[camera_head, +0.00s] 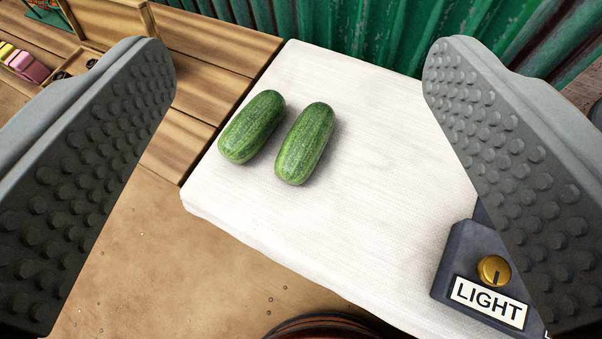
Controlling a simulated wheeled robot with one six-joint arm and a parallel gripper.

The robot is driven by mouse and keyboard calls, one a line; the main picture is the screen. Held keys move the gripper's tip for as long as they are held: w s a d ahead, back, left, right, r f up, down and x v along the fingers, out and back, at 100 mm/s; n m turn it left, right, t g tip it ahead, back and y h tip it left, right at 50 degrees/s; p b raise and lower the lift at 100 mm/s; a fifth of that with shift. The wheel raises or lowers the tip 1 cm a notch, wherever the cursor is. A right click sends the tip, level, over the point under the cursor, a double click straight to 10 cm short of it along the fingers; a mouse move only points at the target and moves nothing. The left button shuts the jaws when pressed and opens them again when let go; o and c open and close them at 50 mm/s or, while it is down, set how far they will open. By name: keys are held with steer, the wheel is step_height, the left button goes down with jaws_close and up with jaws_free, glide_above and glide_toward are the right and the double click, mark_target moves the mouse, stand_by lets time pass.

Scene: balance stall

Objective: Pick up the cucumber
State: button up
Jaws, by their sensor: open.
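Two green cucumbers lie side by side on a white cloth-like surface (390,220). The left cucumber (252,127) and the right cucumber (305,144) both lean from upper right to lower left, with a narrow gap between them. My gripper (300,65) is open, with one grey studded finger at each side of the picture. Both cucumbers show between the fingers, nearer the left one. The jaws hold nothing.
A dark box (470,270) with a brass knob and a LIGHT label is at lower right, partly behind the right finger. Green corrugated metal (370,30) stands behind. A wooden bench (205,75) with small items is at left.

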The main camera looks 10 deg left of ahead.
steer(key=w+d+f+m+g, duration=0.1)
steer(key=w+f+m+g, duration=0.1)
steer(key=w+f+g, duration=0.65)
steer(key=m+g+y, duration=0.1)
steer(key=g+y, duration=0.1)
steer(key=g, duration=0.4)
glide_toward(308, 130)
steer(key=f, duration=0.7)
steer(key=shift+s+a+f, duration=0.1)
steer(key=shift+a+f, duration=0.1)
steer(key=shift+a, duration=0.2)
steer(key=shift+a+f, duration=0.2)
steer(key=shift+f, duration=0.65)
steer(key=shift+a+f, duration=0.2)
steer(key=shift+f, duration=0.65)
steer(key=shift+a+f, duration=0.2)
steer(key=shift+f, duration=0.65)
steer(key=c, duration=0.9)
steer(key=shift+r, duration=0.15)
